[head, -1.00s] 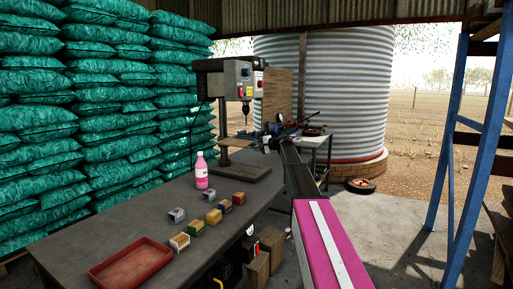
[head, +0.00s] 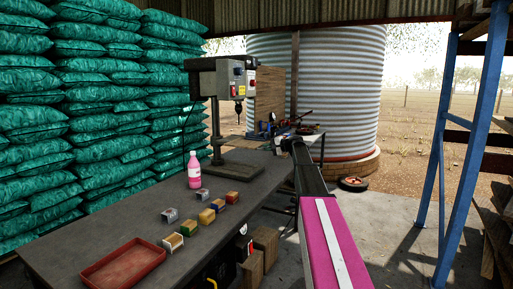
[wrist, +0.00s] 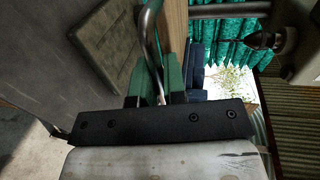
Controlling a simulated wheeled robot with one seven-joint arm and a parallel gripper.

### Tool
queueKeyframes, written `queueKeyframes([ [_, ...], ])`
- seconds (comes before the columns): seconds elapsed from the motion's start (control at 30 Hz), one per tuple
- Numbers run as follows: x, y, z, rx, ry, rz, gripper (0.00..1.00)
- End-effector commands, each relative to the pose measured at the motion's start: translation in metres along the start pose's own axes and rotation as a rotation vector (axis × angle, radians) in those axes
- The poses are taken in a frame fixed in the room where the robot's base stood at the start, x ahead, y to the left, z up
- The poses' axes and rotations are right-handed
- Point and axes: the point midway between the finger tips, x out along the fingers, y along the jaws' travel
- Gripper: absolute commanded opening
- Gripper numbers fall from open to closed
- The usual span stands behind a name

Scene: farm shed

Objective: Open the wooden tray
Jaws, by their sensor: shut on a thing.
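In the wrist view, my gripper (wrist: 156,85) has green fingers, shut on a curved metal handle (wrist: 149,35) that runs between them. A strip of light wood (wrist: 174,30) lies just beside the handle; it looks like part of the wooden tray, most of which is hidden. In the head view, my black and pink arm reaches to the far right end of the workbench. My gripper is too small and hidden there to make out, and I cannot tell how far the tray is open.
A drill press (head: 232,80) stands on the workbench (head: 90,235); its chuck (wrist: 262,40) is near my gripper. A pink bottle (head: 194,170), several small boxes and a red tray (head: 122,266) are nearer. A blue post (head: 465,150) stands right. Concrete floor shows beside the bench.

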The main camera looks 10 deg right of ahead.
Motion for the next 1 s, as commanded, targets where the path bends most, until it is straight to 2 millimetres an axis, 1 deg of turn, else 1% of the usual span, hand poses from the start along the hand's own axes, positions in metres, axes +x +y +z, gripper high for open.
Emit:
queueKeyframes([
  [0.03, -0.012, 0.003, 0.002, 0.0, 0.002, 0.001, 0.0],
  [0.1, -0.025, 0.006, 0.001, 0.0, 0.002, 0.002, 0.0],
  [0.2, -0.037, 0.009, 0.001, 0.0, 0.001, 0.002, 0.0],
  [0.3, -0.046, 0.01, 0.001, 0.0, 0.001, 0.001, 0.0],
  [0.43, -0.05, 0.011, 0.0, 0.0, 0.0, 0.001, 0.0],
  [0.73, -0.05, 0.011, 0.0, 0.0, -0.001, 0.001, 0.0],
  [0.77, -0.05, 0.011, 0.0, 0.0, -0.001, 0.001, 0.18],
  [0.8, -0.05, 0.011, 0.0, 0.0, -0.001, 0.001, 0.31],
  [0.83, -0.05, 0.011, 0.0, 0.0, -0.001, 0.001, 0.35],
  [1.0, -0.05, 0.011, 0.0, 0.0, 0.0, 0.001, 0.35],
])
